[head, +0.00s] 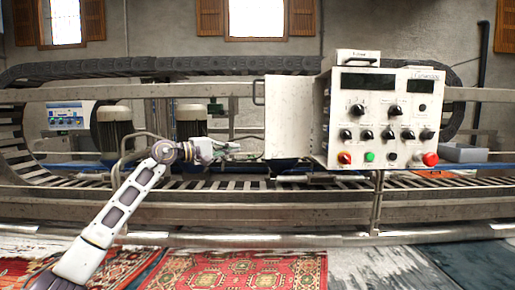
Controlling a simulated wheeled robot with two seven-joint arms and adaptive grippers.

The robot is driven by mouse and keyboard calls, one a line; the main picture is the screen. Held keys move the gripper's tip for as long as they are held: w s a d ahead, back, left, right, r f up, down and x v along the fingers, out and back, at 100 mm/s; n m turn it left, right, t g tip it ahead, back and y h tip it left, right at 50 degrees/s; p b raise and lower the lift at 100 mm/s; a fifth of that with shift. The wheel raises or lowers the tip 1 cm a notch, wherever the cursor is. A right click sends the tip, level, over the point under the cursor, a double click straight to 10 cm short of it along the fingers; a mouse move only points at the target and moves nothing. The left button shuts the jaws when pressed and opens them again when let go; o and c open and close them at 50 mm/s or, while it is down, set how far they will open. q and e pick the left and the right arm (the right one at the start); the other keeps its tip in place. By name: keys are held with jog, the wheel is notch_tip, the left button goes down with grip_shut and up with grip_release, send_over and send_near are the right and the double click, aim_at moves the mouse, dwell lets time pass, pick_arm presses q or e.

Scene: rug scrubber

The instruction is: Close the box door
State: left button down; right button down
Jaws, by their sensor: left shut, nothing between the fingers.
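The control box (382,119) is a white, worn cabinet on the machine's rail, with black knobs, coloured buttons and a red knob on its front. Its door (293,117) is a pale panel that stands open to the left of the box, with a dark handle (258,92) on its left edge. My left gripper (236,152) is shut and empty, left of the door's lower part, pointing right. A gap seems to show between the fingertips and the door. My right gripper is not in view.
The rug scrubber's rails (180,205) and slatted conveyor run across the whole view. Two ribbed motors (115,128) stand behind my left arm. Red patterned rugs (240,270) lie in front. A grey tray (464,152) sits right of the box.

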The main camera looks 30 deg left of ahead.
pick_arm(q)
jog(key=shift+w+d, duration=0.1)
jog(key=shift+w, duration=0.1)
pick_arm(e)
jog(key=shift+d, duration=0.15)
